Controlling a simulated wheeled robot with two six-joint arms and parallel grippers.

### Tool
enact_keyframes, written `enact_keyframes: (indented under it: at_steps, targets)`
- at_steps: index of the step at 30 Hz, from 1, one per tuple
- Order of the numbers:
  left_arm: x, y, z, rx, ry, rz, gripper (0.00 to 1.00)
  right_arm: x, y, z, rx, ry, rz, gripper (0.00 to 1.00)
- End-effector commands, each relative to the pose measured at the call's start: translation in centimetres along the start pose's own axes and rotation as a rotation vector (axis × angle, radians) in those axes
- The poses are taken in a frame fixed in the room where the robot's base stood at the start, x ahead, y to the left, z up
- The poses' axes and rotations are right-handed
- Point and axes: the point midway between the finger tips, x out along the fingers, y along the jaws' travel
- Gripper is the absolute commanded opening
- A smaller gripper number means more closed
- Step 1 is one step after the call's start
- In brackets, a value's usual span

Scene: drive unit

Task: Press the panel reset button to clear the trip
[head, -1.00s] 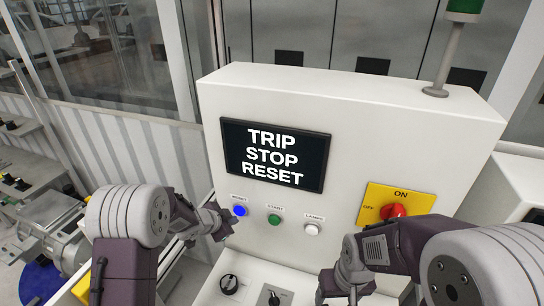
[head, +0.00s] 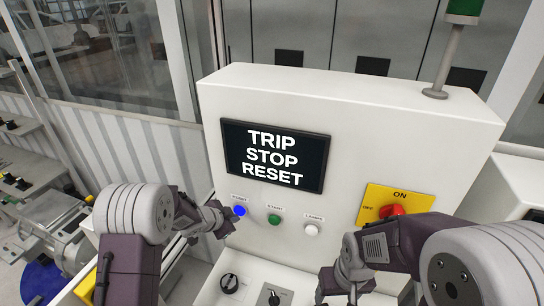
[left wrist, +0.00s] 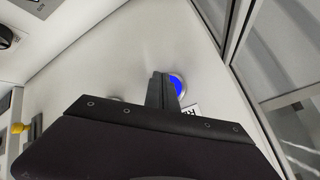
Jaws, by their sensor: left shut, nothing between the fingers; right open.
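The blue reset button (head: 239,211) is lit on the white control panel (head: 350,120), at the left of a row below the screen. My left gripper (head: 232,214) is shut and empty, with its tips right at the button. In the left wrist view the closed fingers (left wrist: 161,88) partly cover the blue button (left wrist: 177,84); whether they touch it I cannot tell. The screen (head: 275,156) reads TRIP STOP RESET. My right gripper (head: 338,290) is open and empty, low in front of the panel's right side.
A green START button (head: 274,219) and a white LAMPS button (head: 312,230) sit to the right of the reset button. A red rotary switch (head: 394,211) on a yellow plate is further right. Black knobs (head: 229,283) are on the lower ledge.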

Motion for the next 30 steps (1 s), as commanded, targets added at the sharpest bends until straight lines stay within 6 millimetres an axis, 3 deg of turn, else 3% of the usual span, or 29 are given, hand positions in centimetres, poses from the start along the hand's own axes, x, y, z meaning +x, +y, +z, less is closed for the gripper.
enact_keyframes:
  at_steps: [30]
  targets:
    - [0.68,-0.54,-0.54,0.0,0.001,-0.001,0.0,-0.84,-0.02,-0.09,0.0,0.0,0.0,0.67]
